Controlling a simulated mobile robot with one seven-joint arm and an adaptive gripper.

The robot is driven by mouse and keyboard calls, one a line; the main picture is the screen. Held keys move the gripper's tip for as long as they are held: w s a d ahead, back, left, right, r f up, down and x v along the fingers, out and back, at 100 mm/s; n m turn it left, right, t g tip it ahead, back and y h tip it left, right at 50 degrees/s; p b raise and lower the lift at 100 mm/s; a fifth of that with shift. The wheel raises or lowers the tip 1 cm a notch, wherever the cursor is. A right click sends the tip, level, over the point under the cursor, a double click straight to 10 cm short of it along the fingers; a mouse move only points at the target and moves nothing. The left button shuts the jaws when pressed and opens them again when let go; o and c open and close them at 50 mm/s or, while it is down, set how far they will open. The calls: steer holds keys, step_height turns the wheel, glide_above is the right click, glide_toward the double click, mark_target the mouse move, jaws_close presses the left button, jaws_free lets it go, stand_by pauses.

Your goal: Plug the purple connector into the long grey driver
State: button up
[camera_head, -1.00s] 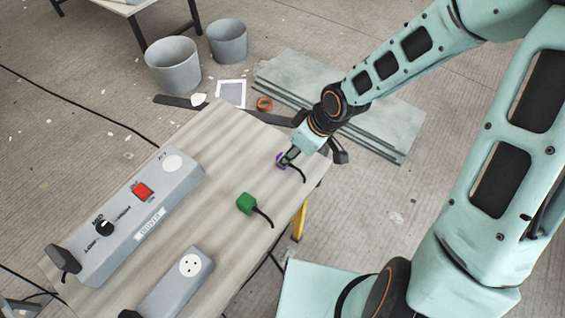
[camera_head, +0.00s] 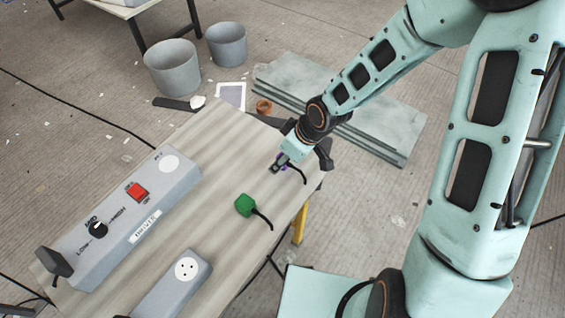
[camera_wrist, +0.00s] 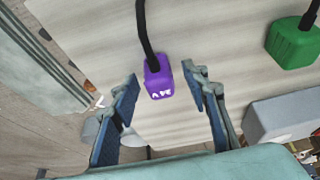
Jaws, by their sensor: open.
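The purple connector (camera_head: 284,168) lies near the far right edge of the table, with a black cable trailing from it. In the head view my gripper (camera_head: 279,163) partly hides it. In the wrist view the purple connector (camera_wrist: 158,79) shows between the two blue-padded fingers of my open gripper (camera_wrist: 160,82), with a gap on each side. The long grey driver (camera_head: 125,222) lies along the left side of the table. It has a red switch, a black knob and a round pale socket face (camera_head: 169,163) at its far end.
A green connector (camera_head: 244,205) with a black cable lies mid-table and shows in the wrist view (camera_wrist: 293,42). A shorter grey box (camera_head: 172,288) with a round socket face is at the near edge. Grey buckets (camera_head: 172,67) stand on the floor beyond. The table middle is mostly clear.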

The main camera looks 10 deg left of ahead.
steer(key=shift+f, duration=0.15)
jaws_close()
stand_by(0.4)
steer(key=shift+w+a, duration=0.1)
